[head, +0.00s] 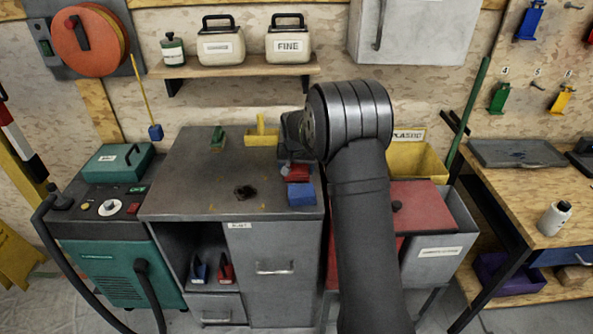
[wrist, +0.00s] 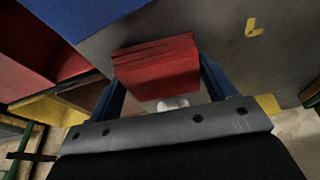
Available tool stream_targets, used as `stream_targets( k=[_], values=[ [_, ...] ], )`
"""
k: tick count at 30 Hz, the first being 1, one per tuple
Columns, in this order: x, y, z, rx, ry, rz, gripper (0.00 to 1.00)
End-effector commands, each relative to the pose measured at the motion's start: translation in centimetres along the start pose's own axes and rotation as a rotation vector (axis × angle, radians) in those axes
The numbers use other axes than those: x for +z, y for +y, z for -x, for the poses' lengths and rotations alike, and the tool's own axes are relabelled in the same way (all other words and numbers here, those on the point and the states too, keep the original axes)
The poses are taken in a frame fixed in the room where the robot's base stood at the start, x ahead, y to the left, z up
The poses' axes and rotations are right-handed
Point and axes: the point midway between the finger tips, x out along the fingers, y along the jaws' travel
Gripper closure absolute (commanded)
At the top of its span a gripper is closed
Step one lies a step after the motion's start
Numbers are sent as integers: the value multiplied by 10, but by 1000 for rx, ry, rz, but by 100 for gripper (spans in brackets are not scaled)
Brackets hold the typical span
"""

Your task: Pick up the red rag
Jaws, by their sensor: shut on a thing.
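The red rag (wrist: 158,70) looks like a thick folded block in the wrist view. It sits between the two blue fingers of my gripper (wrist: 162,78), which is shut on it. In the head view, the red rag (head: 298,172) shows at the right side of the grey cabinet top (head: 190,185), just below my gripper (head: 288,160), which my arm partly hides. I cannot tell whether the rag touches the cabinet top. A blue folded block (head: 301,194) lies close in front of it, near the cabinet's right edge.
A red-lidded bin (head: 420,205) and yellow bin (head: 415,162) stand right. The cabinet's left top is clear.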

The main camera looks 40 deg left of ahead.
Motion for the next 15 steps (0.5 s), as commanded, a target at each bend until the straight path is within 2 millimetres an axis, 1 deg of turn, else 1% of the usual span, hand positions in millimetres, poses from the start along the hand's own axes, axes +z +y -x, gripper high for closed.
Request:
stream_targets(
  k=[5,8,9,15],
  values=[
    [-7,0,21,-1,4,0,46],
    [-13,1,39,-2,4,0,46],
    [-10,12,44,0,2,-4,46],
    [-4,57,75,0,3,-4,46]
  ],
)
